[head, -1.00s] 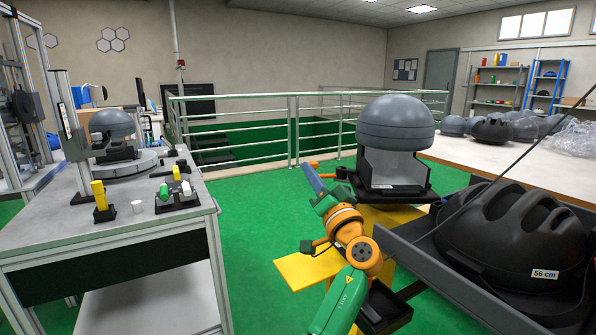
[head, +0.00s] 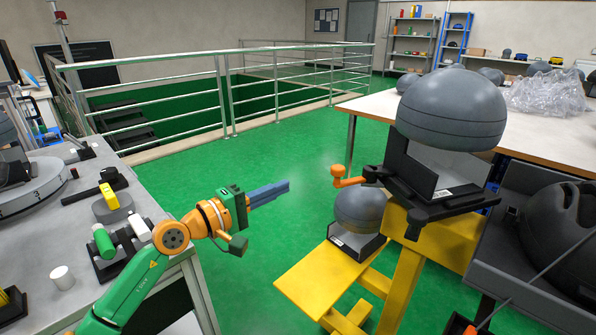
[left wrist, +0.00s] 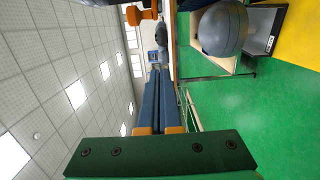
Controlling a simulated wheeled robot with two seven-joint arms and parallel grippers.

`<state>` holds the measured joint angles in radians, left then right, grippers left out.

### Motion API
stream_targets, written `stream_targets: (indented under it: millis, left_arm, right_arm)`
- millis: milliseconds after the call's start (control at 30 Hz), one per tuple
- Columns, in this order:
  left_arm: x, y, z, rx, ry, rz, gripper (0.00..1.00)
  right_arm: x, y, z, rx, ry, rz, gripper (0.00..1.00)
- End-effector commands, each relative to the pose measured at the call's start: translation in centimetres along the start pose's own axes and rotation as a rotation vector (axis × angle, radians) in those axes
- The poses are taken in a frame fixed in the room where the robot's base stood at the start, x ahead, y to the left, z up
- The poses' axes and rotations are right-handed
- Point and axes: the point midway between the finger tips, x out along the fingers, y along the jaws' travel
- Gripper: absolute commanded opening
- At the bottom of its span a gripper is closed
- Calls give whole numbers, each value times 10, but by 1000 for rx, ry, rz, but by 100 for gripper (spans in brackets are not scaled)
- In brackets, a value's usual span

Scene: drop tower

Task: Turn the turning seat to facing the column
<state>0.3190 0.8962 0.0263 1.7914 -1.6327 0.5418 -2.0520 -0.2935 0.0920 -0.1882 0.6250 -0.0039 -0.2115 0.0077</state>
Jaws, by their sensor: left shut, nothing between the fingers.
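What looks like the turning seat is a black plate and bracket (head: 435,188) with an orange handle (head: 347,178) sticking out to its left. It is on a yellow stand (head: 440,238), under a large grey dome (head: 452,108). My left gripper (head: 288,186) is shut and empty. It points right, left of the orange handle and visibly apart from it in the head view. I cannot pick out the column for certain. My right gripper is not in view.
A smaller grey headform (head: 360,208) sits on the stand's lower yellow step. The left bench (head: 150,212) holds a round numbered disc (head: 35,190) and small fixtures. A dark tray with a black helmet (head: 562,225) is at right. Green floor is free between.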

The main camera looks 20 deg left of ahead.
Motion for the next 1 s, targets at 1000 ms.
stream_targets:
  millis: [1000]
  left_arm:
    - [84,2,38,-3,0,4,0]
  right_arm:
    - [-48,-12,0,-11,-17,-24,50]
